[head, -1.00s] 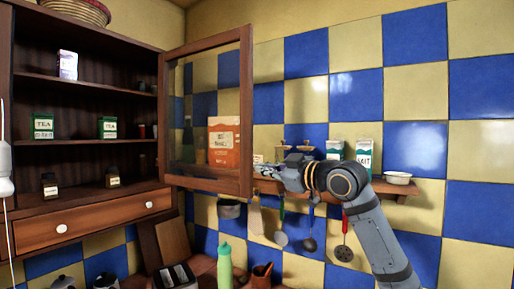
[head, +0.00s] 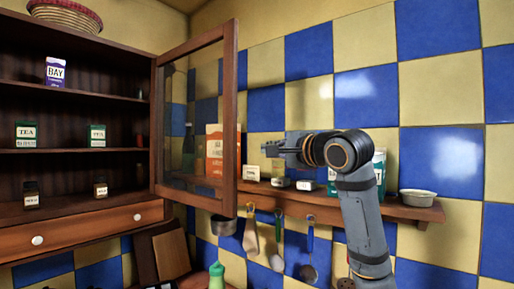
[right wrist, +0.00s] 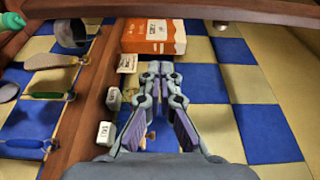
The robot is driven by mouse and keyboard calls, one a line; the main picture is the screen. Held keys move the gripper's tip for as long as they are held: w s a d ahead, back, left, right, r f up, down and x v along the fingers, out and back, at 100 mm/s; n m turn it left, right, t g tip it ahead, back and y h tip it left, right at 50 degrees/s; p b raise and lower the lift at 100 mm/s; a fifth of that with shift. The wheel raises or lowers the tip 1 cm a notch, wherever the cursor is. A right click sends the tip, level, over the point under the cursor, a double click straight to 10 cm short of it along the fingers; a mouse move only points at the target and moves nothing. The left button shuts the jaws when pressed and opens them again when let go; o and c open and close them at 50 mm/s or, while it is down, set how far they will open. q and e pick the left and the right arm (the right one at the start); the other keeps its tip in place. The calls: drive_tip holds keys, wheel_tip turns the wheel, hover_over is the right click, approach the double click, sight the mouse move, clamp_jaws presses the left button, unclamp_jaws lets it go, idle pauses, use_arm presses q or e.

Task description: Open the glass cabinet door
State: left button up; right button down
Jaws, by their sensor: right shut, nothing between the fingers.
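The glass cabinet door (head: 229,120) has a dark wooden frame and stands swung out from the cabinet on its right side, leaving the shelves exposed. My right gripper (head: 268,149) is shut and empty, just right of the door's free edge, with a small gap in the head view. In the right wrist view its closed fingertips (right wrist: 160,68) point toward an orange box (right wrist: 153,37), and a wooden bar, probably the door frame (right wrist: 200,10), crosses the top. My left gripper is not in view.
The open cabinet (head: 80,170) holds tea tins, a BAY box (head: 56,74) and small jars. Behind my right arm a wall shelf (head: 300,198) carries tins and a white bowl (head: 417,197); utensils (head: 310,270) hang below it. A green bottle (head: 217,276) stands lower down.

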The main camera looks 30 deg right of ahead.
drive_tip(key=w+p, duration=0.5)
drive_tip(key=w, duration=0.4)
drive_tip(key=a, duration=0.1)
drive_tip(key=s+a+p, duration=0.1)
drive_tip(key=a, duration=0.1)
drive_tip(key=shift+s+a+f+p, duration=0.1)
drive_tip(key=shift+s+p, duration=0.15)
drive_tip(key=shift+p, duration=0.05)
drive_tip(key=shift+w, duration=0.1)
